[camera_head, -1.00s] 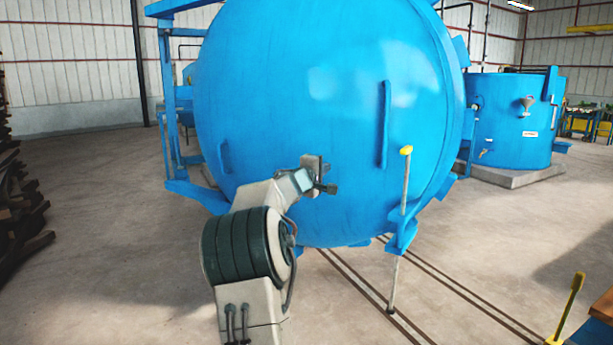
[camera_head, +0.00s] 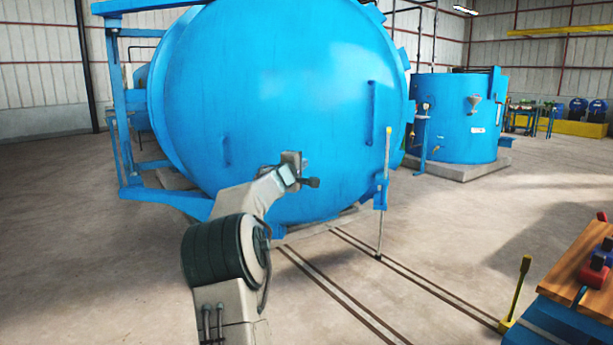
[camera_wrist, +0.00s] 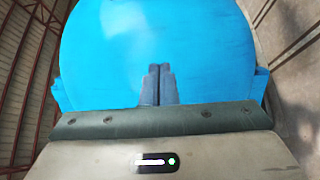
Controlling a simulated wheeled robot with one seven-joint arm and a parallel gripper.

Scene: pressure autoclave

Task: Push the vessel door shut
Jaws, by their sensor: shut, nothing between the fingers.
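The vessel door (camera_head: 290,80) is a large blue dome filling the upper middle of the head view. It bears two vertical blue bars, one at the right (camera_head: 371,125) and one at the lower left. A blue hinge frame (camera_head: 122,110) stands at its left. My gripper (camera_head: 313,182) is in front of the door's lower middle; the head view does not settle whether it touches. In the wrist view my gripper (camera_wrist: 158,84) has its fingers together and empty, pointing at the blue door (camera_wrist: 210,50). Whether a gap stays at the door's rim is hidden.
An upright lever with a yellow tip (camera_head: 388,150) stands at the door's right. Floor rails (camera_head: 345,290) run below. A blue bench with a wooden top (camera_head: 570,285) is at the lower right. A second blue tank (camera_head: 457,125) stands behind right.

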